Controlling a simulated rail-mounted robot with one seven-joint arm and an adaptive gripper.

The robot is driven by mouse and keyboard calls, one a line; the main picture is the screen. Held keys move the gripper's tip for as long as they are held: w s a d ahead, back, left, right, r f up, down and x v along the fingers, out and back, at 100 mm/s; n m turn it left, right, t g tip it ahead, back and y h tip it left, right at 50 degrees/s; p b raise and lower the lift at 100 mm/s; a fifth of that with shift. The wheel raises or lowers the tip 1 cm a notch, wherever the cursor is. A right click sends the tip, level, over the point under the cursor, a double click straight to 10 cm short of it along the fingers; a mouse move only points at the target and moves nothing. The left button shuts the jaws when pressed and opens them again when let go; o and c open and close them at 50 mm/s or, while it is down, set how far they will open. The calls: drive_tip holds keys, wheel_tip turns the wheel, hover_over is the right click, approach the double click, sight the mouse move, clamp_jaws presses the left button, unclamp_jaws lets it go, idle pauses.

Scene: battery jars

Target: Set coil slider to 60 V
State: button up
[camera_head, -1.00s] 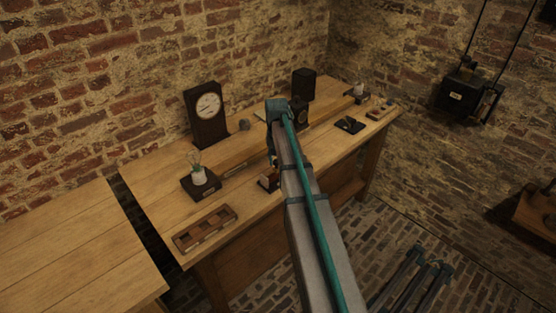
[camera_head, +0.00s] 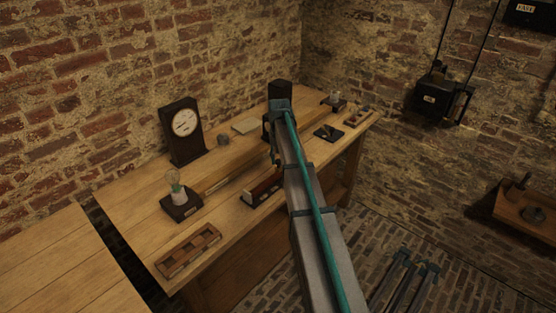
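A long dark reddish-brown box (camera_head: 262,188) lies at the front edge of the wooden bench, partly behind my arm. It may be the coil; no slider or voltage scale can be made out on it. A long wooden bar (camera_head: 222,181) with a small dark label lies just behind it. A dark wooden case with a round white dial (camera_head: 184,123) stands upright at the back of the bench. My gripper (camera_head: 270,150) hangs below the arm's end, over the middle of the bench. Its fingers are mostly hidden and too small to read.
A lamp on a dark base (camera_head: 180,205) and a compartmented wooden tray (camera_head: 188,250) are on the bench's left part. A black flat item (camera_head: 328,132) and small parts lie at the right. A black wall box (camera_head: 436,98) hangs right. A second table (camera_head: 70,270) stands left.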

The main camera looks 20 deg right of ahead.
sight(279, 160)
drive_tip(key=o, duration=0.3)
drive_tip(key=shift+d, duration=0.15)
wheel_tip(279, 160, up, 12)
idle(0.5)
drive_tip(key=shift+s+f, duration=0.1)
